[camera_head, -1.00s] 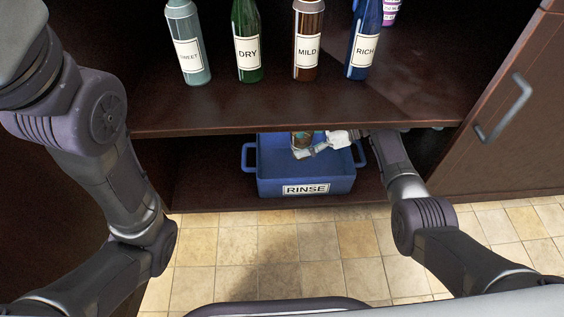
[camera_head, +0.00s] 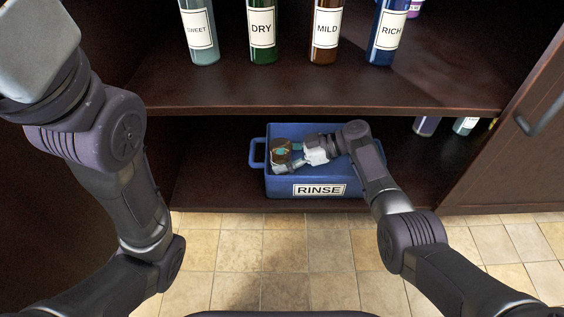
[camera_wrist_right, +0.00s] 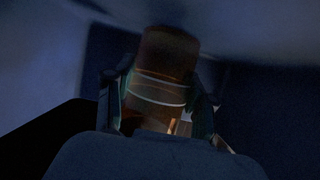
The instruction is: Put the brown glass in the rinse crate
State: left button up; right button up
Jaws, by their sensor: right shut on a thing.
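The brown glass (camera_head: 281,149) is inside the blue rinse crate (camera_head: 281,188), at its left part. My right gripper (camera_head: 287,157) reaches into the crate from the right and is shut on the glass. In the right wrist view the brown glass (camera_wrist_right: 160,82) looks like a brown see-through cylinder with a pale band, between the two fingers. That view is dark, and I cannot tell whether the glass touches the crate floor. Only my left arm shows at the left; its fingers are out of view.
The crate stands on the lower shelf of a dark cabinet. The upper shelf (camera_head: 290,94) above it holds the SWEET (camera_head: 200,30), DRY (camera_head: 262,30), MILD (camera_head: 326,30) and RICH (camera_head: 388,33) bottles. More bottles (camera_head: 466,125) stand at the lower right. A cabinet door (camera_head: 515,160) is at the right.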

jog(key=o, duration=1.3)
jog(key=shift+d+r+p, duration=0.35)
jog(key=shift+d+p, duration=0.05)
jog(key=p+v, duration=0.3)
jog(key=v, duration=0.3)
jog(key=shift+d, duration=0.35)
